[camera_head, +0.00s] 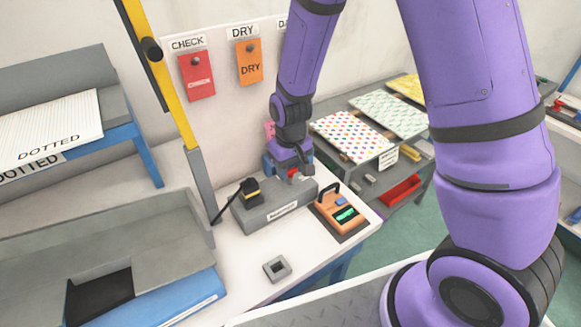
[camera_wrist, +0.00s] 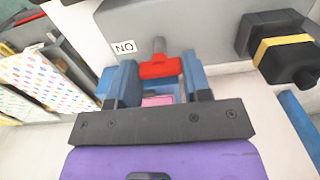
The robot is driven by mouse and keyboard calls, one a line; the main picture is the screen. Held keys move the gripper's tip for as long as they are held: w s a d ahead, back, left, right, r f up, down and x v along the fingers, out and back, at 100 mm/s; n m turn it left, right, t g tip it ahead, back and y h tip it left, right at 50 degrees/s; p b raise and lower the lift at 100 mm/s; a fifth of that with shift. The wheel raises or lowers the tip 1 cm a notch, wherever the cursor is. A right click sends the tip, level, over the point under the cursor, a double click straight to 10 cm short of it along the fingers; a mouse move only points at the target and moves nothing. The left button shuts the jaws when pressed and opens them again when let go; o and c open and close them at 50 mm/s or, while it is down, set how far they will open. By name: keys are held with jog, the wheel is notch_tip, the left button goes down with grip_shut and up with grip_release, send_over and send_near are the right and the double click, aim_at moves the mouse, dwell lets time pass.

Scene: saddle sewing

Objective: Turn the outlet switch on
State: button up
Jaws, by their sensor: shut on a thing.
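The outlet is a grey box (camera_head: 272,209) on the white table in the head view. Its grey face (camera_wrist: 190,25) fills the top of the wrist view. The red switch handle (camera_wrist: 160,67) sits on a short grey stem, with an upside-down "ON" label (camera_wrist: 124,47) to its left. A bit of red also shows by my gripper in the head view (camera_head: 293,173). My gripper (camera_wrist: 158,82) has its two blue fingers on either side of the red handle, shut on it. I cannot tell whether the switch is on or off.
A black plug with a yellow band (camera_head: 251,190) stands in the outlet's left end. An orange device with a green display (camera_head: 342,213) is to its right. A small grey square block (camera_head: 277,267) lies in front. Red and orange tags (camera_head: 197,77) hang behind.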

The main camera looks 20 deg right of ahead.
jog(key=o, duration=0.9)
notch_tip(320, 180, up, 11)
jog(key=shift+f, duration=0.1)
dwell(0.6)
notch_tip(320, 180, up, 9)
jog(key=t, duration=0.1)
send_over(291, 169)
jog(key=s+d, duration=0.3)
jog(key=d, duration=0.1)
jog(key=s+d+r+m+t, duration=0.1)
jog(key=s+d+r, duration=0.2)
jog(key=s, duration=0.3)
jog(key=s+d+r+m+t, duration=0.1)
jog(key=s+d+r, duration=0.2)
jog(key=s+r, duration=0.3)
jog(key=s+d+r+m+t, duration=0.1)
jog(key=s+d+r+t, duration=0.1)
jog(key=s, duration=0.4)
jog(key=shift+s+d+r, duration=0.1)
jog(key=shift+d+r, duration=0.25)
jog(key=shift+r, duration=0.3)
jog(key=shift+s+d+r, duration=0.1)
jog(key=shift+d+r, duration=0.2)
jog(key=shift+r, duration=0.35)
